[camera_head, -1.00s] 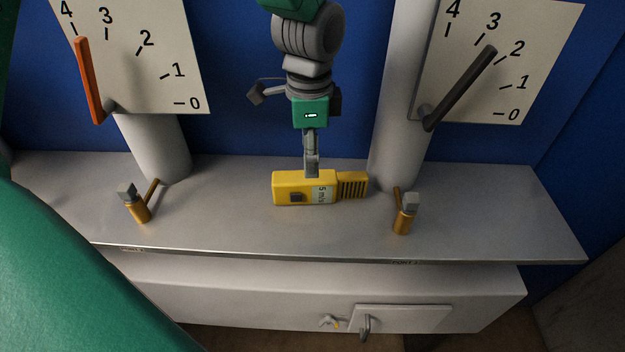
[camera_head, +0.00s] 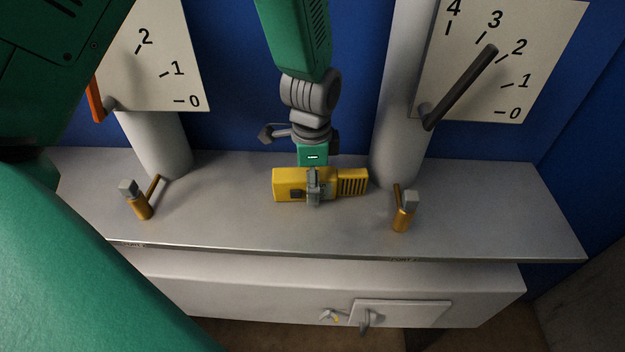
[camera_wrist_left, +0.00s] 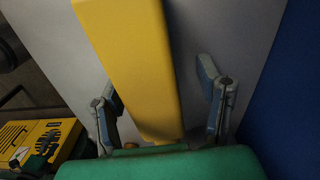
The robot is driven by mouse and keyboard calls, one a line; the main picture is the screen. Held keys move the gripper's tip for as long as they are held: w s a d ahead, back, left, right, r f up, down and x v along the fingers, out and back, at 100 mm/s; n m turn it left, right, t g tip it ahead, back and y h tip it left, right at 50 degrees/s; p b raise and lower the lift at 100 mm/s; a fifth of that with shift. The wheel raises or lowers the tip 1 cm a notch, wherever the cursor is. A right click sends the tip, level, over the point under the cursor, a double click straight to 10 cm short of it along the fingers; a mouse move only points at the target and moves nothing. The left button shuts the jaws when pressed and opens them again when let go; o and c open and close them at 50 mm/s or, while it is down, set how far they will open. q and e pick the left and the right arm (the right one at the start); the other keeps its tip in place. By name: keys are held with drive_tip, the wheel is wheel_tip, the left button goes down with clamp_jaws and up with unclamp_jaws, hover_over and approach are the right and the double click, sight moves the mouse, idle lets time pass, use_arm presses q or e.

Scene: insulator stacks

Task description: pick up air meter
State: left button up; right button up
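The yellow air meter (camera_head: 290,186) lies flat on the grey ledge (camera_head: 240,225), its slotted end to the right. My left gripper (camera_head: 313,186) points down over its middle, with a finger showing in front of the meter and covering part of its label. In the left wrist view the meter (camera_wrist_left: 135,60) runs lengthwise between the two fingers of my left gripper (camera_wrist_left: 158,82). A clear gap shows between the meter and the right finger; the left finger is close to its edge. The gripper is open. My right gripper is not in view.
Brass valve handles stand on the ledge left (camera_head: 140,200) and right (camera_head: 404,212) of the meter. A white post rises behind on each side, left (camera_head: 155,145) and right (camera_head: 398,150). Gauge boards (camera_head: 500,70) and a blue wall are behind. The ledge's front is clear.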

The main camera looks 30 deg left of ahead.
use_arm(q)
drive_tip(key=shift+d+r, duration=0.15)
drive_tip(key=shift+d, duration=0.35)
clamp_jaws()
drive_tip(key=shift+d, duration=0.25)
drive_tip(key=shift+s+a+r+b, duration=0.1)
drive_tip(key=shift+a+r+b, duration=0.2)
drive_tip(key=shift+a, duration=0.1)
drive_tip(key=r, duration=0.6)
drive_tip(key=shift+s+d+r+b, duration=0.3)
drive_tip(key=shift+d+b, duration=0.05)
drive_tip(key=shift+b, duration=0.05)
drive_tip(key=s+d+b, duration=0.2)
drive_tip(key=s+d, duration=0.3)
drive_tip(key=s, duration=0.3)
drive_tip(key=s+d+b, duration=0.1)
drive_tip(key=s+d, duration=0.4)
drive_tip(key=s, duration=0.3)
drive_tip(key=shift+s+b, duration=0.25)
drive_tip(key=shift+b, duration=0.15)
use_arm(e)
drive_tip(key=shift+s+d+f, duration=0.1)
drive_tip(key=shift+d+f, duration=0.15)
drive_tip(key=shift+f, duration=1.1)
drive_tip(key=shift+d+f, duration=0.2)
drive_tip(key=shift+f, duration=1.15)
